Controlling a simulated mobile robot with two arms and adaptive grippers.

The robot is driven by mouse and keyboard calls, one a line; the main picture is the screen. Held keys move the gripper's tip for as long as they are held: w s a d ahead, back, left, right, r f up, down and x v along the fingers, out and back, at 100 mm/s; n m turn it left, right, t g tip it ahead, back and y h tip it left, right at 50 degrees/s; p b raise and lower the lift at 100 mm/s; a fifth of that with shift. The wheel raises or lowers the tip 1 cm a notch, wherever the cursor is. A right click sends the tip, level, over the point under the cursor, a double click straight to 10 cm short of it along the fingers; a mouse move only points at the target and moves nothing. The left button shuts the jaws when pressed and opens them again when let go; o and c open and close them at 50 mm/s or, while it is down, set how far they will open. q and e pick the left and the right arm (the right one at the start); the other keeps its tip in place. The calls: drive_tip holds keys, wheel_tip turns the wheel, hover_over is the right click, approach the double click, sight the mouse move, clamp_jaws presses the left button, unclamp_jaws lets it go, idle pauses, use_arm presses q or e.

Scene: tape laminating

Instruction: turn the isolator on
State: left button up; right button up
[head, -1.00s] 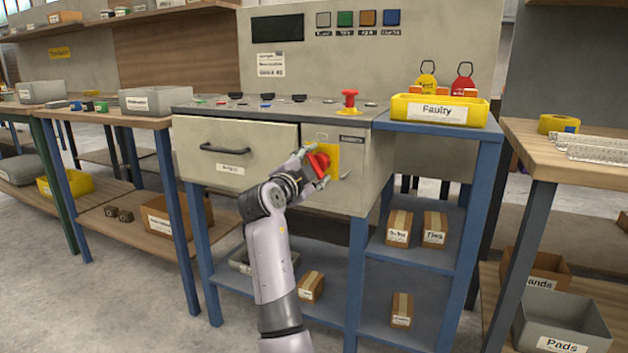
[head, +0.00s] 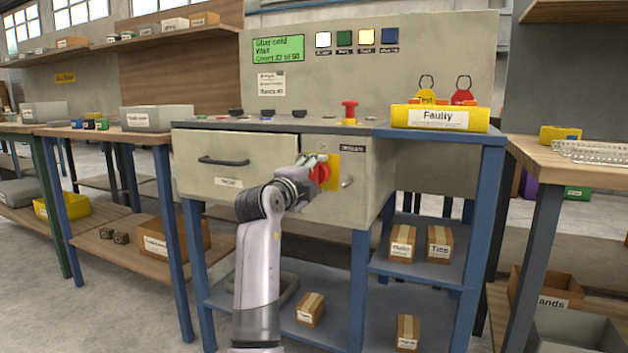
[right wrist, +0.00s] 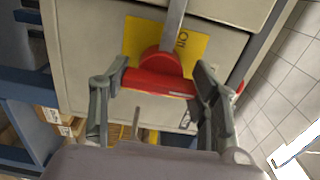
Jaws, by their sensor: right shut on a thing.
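The isolator is a red rotary handle (head: 321,177) on a yellow plate (head: 333,184), on the grey front panel of the bench cabinet. My right gripper (head: 312,170) is at the handle, covering part of it in the head view. In the right wrist view, the red handle (right wrist: 160,82) lies crosswise between the two fingers of the right gripper (right wrist: 158,90), which is shut on it. The yellow plate (right wrist: 196,48) shows behind it. The display (head: 278,49) above is lit green with text, "Glue cold, Wait". My left gripper is not in view.
A drawer (head: 228,181) with a dark handle is left of the isolator. A red mushroom button (head: 349,108) stands on the bench top above it. A yellow "Faulty" bin (head: 440,118) is to the right.

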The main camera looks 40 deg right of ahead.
idle(0.4)
drive_tip(key=o, duration=1.7)
drive_tip(key=shift+a, duration=0.1)
drive_tip(key=v, duration=1.1)
drive_tip(key=shift+s+a, duration=0.15)
drive_tip(key=shift+a, duration=0.2)
